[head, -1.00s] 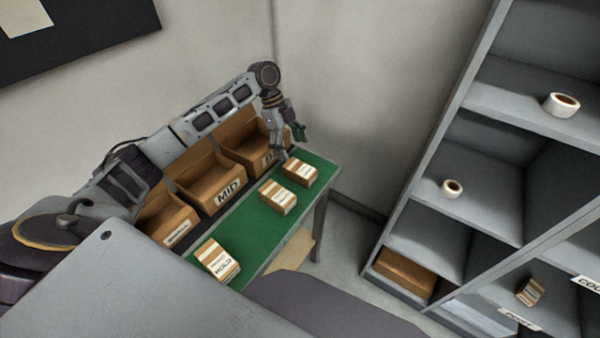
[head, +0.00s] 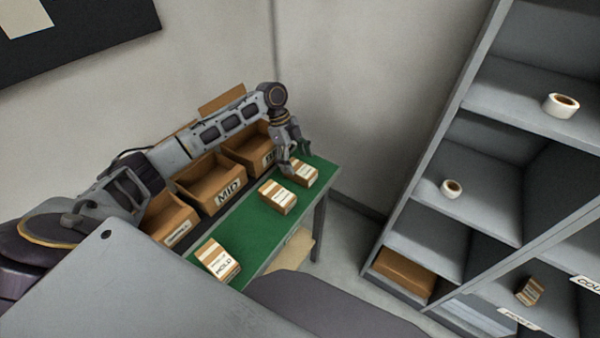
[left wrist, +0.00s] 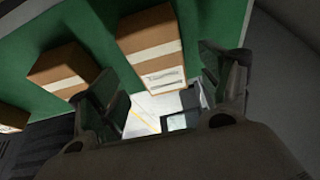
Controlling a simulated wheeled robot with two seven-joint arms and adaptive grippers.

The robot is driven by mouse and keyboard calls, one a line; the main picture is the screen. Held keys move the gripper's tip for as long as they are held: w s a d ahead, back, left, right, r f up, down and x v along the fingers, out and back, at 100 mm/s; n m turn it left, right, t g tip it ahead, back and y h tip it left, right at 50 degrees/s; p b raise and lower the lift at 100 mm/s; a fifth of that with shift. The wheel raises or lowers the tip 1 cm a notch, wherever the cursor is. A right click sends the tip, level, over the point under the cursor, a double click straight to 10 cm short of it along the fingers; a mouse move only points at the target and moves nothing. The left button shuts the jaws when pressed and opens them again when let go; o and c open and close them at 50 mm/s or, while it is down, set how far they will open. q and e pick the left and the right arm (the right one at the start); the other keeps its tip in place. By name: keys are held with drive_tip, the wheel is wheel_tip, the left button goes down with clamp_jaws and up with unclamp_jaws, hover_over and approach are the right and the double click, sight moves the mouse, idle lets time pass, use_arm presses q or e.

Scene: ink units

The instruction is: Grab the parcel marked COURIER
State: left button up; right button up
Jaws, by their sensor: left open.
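Three brown parcels with white bands lie on the green table top (head: 240,232). The near parcel (head: 217,260) reads HOLD. The middle parcel (head: 278,196) and far parcel (head: 304,173) have labels too small to read, so I cannot tell which is marked COURIER. My left gripper (head: 297,158) is open and empty, pointing down just above the far parcel and partly covering it. In the left wrist view, one parcel (left wrist: 150,48) shows beyond and between the open fingers (left wrist: 162,88), apart from them; another parcel (left wrist: 64,70) is to its left. My right gripper is not in view.
Open brown bins stand along the table's back, one marked MID (head: 228,191).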

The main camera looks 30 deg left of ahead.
sight(299, 167)
use_arm(q)
drive_tip(key=shift+x, duration=2)
drive_tip(key=shift+f+p, duration=0.25)
drive_tip(key=shift+p, duration=0.2)
drive_tip(key=shift+a, duration=0.1)
drive_tip(key=c, duration=1.2)
drive_tip(key=shift+r, duration=0.15)
drive_tip(key=shift+c, duration=0.2)
drive_tip(key=shift+r+b, duration=0.45)
drive_tip(key=shift+r, duration=4.7)
